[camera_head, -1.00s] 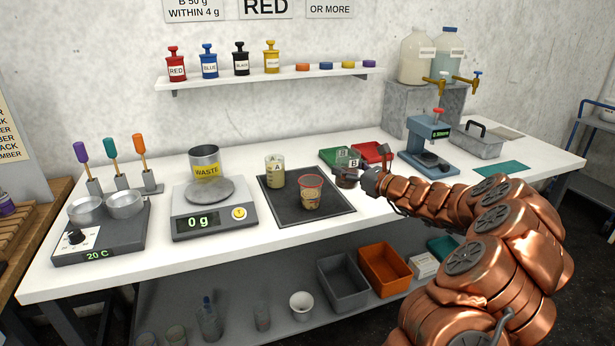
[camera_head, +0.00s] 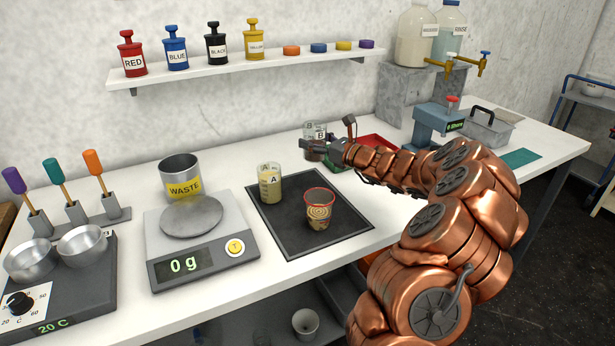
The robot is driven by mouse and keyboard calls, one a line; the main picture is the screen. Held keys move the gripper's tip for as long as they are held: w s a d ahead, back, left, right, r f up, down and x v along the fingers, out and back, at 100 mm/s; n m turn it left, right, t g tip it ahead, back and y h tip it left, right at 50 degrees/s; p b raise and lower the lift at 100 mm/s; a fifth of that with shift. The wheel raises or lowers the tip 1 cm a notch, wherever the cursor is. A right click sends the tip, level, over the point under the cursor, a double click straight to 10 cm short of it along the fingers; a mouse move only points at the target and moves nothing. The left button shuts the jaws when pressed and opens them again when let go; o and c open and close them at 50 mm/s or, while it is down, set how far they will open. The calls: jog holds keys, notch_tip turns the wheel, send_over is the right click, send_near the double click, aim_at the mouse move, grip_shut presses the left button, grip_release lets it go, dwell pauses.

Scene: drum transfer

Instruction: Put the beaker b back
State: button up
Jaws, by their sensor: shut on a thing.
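Beaker B (camera_head: 320,129) is a clear glass beaker with white B labels, near the back of the bench. My gripper (camera_head: 314,148) is shut on it from the front; a dark finger crosses its lower part. A little of the green mat (camera_head: 334,166) shows under and beside it. I cannot tell whether the beaker touches the mat or hangs just above it. Beaker A (camera_head: 270,185) stands upright on the black mat (camera_head: 330,238), holding a pale yellowish content.
The red tray (camera_head: 379,143) lies right of the green mat, partly behind my arm. A scale (camera_head: 196,235) reading 0 g and a WASTE pot (camera_head: 181,178) stand left. A blue press (camera_head: 438,122) and grey box (camera_head: 490,127) stand right. A shelf (camera_head: 240,66) runs above.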

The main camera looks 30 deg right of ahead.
aim_at(313, 155)
notch_tip(313, 155, down, 5)
jog(key=shift+w+a+r, duration=0.1)
jog(key=shift+a, duration=0.05)
jog(key=shift+f+p, duration=0.5)
jog(key=shift+f, duration=1.9)
jog(key=shift+f, duration=0.15)
jog(key=o, duration=1.5)
jog(key=shift+s, duration=0.2)
jog(key=b+v, duration=0.1)
jog(key=v, duration=1)
jog(key=shift+s+b, duration=0.25)
jog(key=shift+b, duration=0.1)
jog(key=shift+s, duration=0.1)
